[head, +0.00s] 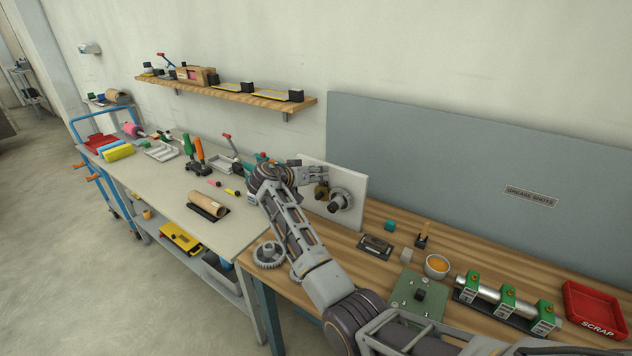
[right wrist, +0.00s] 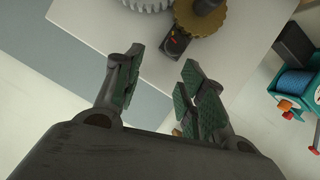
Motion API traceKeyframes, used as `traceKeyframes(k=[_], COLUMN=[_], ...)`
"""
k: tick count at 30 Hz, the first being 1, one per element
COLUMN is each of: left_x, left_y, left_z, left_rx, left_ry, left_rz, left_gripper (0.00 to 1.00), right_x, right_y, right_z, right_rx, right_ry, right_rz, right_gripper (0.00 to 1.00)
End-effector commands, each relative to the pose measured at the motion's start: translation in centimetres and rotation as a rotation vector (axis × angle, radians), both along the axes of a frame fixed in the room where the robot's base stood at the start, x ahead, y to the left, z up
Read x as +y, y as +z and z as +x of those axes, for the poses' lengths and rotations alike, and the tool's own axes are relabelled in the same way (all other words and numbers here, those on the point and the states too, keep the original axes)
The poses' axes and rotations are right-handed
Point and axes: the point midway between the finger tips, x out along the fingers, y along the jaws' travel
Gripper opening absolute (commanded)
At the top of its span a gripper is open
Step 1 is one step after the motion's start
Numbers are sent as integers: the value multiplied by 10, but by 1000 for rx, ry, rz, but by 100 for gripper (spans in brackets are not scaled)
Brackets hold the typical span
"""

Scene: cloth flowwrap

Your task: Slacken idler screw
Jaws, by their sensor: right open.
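A white upright plate (head: 345,180) stands at the left end of the wooden bench and carries a grey gear (head: 341,199) and a smaller brass gear (head: 321,191). In the right wrist view, the plate (right wrist: 105,12) shows the brass gear (right wrist: 184,20) beside the grey gear (right wrist: 146,4), with a dark block (right wrist: 174,43) below the brass one. My right gripper (head: 322,172) is at the plate. Its green-padded fingers (right wrist: 163,60) are apart and empty, short of the block. My left gripper is not in view.
A teal device with a blue spool (right wrist: 294,82) is right of my fingers in the wrist view. The wooden bench holds a loose gear (head: 268,256), a bowl (head: 437,266), a green plate (head: 418,295), a roller (head: 505,300) and a red scrap tray (head: 594,308).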

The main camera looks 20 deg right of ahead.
Motion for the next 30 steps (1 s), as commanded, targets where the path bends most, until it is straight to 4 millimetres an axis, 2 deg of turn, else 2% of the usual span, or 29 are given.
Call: traceKeyframes(k=[6, 12, 18, 30], left_x=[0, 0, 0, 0], left_y=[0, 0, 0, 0], left_z=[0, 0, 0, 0], left_rx=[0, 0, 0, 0], left_ry=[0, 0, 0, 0], left_rz=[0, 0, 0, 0], left_gripper=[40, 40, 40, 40], right_x=[0, 0, -1, -1], right_y=[33, 55, 63, 63], right_z=[0, 0, 0, 0], right_rx=[-3, -1, 1, 5], right_ry=[0, 0, 0, 2], right_rz=[1, 0, 0, -2], right_gripper=[40, 40, 40, 40])
